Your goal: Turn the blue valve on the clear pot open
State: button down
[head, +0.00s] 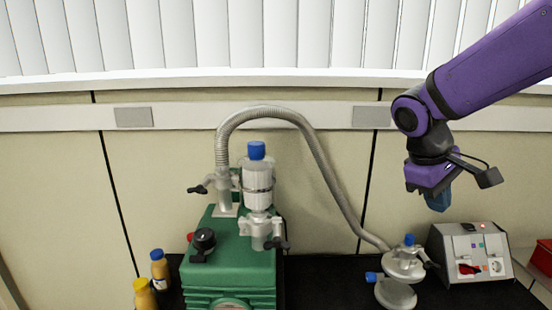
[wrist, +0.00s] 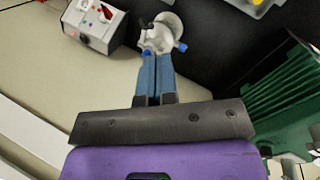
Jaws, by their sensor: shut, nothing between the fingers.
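A pale grey-white pot (head: 397,293) stands on the dark bench at the lower right of the head view, with a blue knob on top (head: 409,240) and a blue valve (head: 371,277) on its left side. In the wrist view the pot (wrist: 163,32) lies just beyond my fingertips, with a blue part (wrist: 183,47) at its right. My gripper (head: 438,203) is shut and empty, pointing down, above and right of the pot in the head view. In the wrist view the blue fingers (wrist: 155,58) are together and partly cover the pot's near side.
A grey hose (head: 318,155) runs from the green pump (head: 235,262) to the pot. A control box (head: 470,252) with sockets stands right of the pot. Yellow bottles (head: 145,294) stand far left.

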jog(key=w+a+f+n+g+h, duration=0.1)
jog(key=w+a+f+n+h, duration=0.25)
jog(key=w+f, duration=0.6)
jog(key=w+a+f+n+h, duration=0.3)
jog(key=w+f+n, duration=0.3)
jog(key=f, duration=0.7)
jog(key=n+h, duration=0.1)
jog(key=n, duration=0.2)
send_near(371, 278)
jog(key=shift+w+a+f+t, duration=0.1)
jog(key=shift+w+f+t, duration=0.15)
jog(key=shift+f, duration=0.3)
jog(key=shift+w+f+t, duration=0.15)
jog(key=shift+w+f, duration=0.05)
jog(key=shift+f, duration=0.35)
jog(key=shift+d, duration=3.4)
jog(key=shift+h, duration=0.25)
jog(key=shift+s+d+f, duration=0.1)
jog(key=shift+s+d, duration=0.1)
jog(key=shift+s, duration=0.35)
